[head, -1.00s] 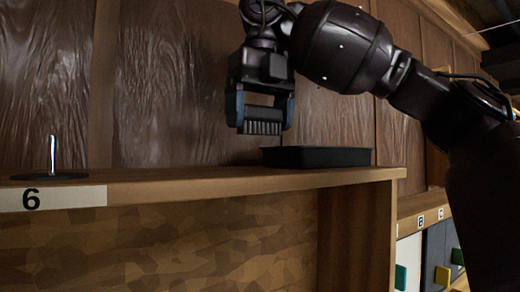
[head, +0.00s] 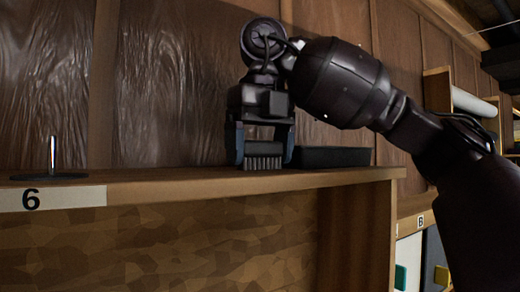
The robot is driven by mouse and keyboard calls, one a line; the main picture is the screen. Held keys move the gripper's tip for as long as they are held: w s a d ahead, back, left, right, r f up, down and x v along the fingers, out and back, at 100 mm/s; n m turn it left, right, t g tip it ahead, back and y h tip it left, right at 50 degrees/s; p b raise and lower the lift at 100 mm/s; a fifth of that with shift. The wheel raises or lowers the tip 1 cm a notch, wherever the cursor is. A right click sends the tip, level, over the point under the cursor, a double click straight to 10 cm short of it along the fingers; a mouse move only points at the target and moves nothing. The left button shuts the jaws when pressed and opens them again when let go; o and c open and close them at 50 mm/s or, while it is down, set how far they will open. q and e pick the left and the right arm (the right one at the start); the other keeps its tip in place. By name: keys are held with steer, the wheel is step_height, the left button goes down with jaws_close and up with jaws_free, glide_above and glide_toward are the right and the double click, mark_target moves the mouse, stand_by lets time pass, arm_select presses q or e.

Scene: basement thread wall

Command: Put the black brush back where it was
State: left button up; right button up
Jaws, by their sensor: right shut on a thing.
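The black brush (head: 264,162) is between the fingers of my right gripper (head: 264,150), bristles pointing down. My right gripper is shut on it, just above or at the top of the wooden shelf (head: 180,184); I cannot tell whether the bristles touch the wood. The brush is just left of a shallow black tray (head: 335,157) on the same shelf. The gripper hides part of the tray's left end. My left gripper is not in view.
The shelf top between peg and brush is clear. Wrinkled brown panels (head: 170,85) stand close behind.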

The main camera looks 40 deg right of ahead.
steer(key=shift+f, duration=0.15)
steer(key=o, duration=1)
steer(key=shift+o, duration=0.2)
step_height(320, 180, up, 12)
steer(key=shift+s, duration=0.25)
stand_by(0.5)
stand_by(0.5)
